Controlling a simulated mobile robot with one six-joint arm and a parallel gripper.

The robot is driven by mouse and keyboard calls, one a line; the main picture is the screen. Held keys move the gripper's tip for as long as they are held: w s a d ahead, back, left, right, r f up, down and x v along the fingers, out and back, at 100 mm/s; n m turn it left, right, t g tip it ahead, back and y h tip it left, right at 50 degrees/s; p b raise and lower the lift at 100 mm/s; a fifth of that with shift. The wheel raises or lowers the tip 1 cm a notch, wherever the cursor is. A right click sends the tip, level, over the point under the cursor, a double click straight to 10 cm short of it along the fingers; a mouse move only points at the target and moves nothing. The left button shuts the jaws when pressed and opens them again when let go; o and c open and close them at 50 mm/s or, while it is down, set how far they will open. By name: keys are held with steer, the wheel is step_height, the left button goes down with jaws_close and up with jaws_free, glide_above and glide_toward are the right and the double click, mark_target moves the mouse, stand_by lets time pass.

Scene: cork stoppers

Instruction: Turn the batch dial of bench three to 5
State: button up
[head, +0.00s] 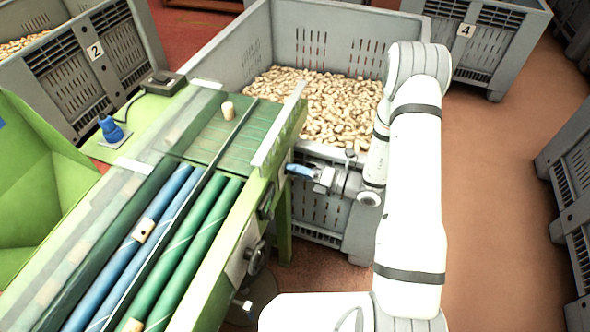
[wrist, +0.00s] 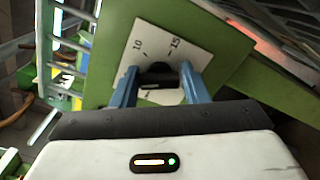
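In the wrist view the batch dial (wrist: 158,69) is a dark round knob on a white plate (wrist: 196,38) fixed to a green panel. The plate shows 10 at the upper left and 15 at the upper right of the dial; a 5 is not visible and the plate's lower part is hidden. My gripper (wrist: 160,72) is open, its two blue fingers on either side of the dial. I cannot tell whether they touch it. In the head view my gripper (head: 292,170) is at the right side of the green bench (head: 281,150); the dial is hidden there.
A grey crate (head: 330,28) full of corks stands behind my arm. Crates marked 2 (head: 105,70) and 4 (head: 490,45) stand at the left and back right. Rollers (head: 200,235) and a few corks are on the bench. The floor (head: 490,200) at right is clear.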

steer(key=o, duration=0.4)
steer(key=shift+d, duration=0.1)
steer(key=v, duration=0.7)
steer(key=shift+s+d+b, duration=0.15)
steer(key=shift+d+b, duration=0.2)
steer(key=shift+r, duration=0.1)
steer(key=s+a+r+n+g+h+p, duration=0.1)
steer(key=s+a+r+n+g+h, duration=0.2)
steer(key=s+r+n+g+h, duration=1.15)
steer(key=s+d+r+n+t, duration=0.1)
steer(key=d+r+n+t, duration=0.2)
steer(key=n, duration=0.3)
steer(key=s+d+r+n+t+h+p, duration=0.1)
steer(key=d+r+n+t, duration=0.2)
steer(key=n, duration=0.4)
steer(key=d+r+n+t+h, duration=0.1)
steer(key=d+r+n+t, duration=0.2)
steer(key=n+t, duration=0.2)
steer(key=shift+s+d+r+n+h, duration=0.15)
steer(key=shift+s+n+h, duration=0.2)
steer(key=shift+n, duration=0.4)
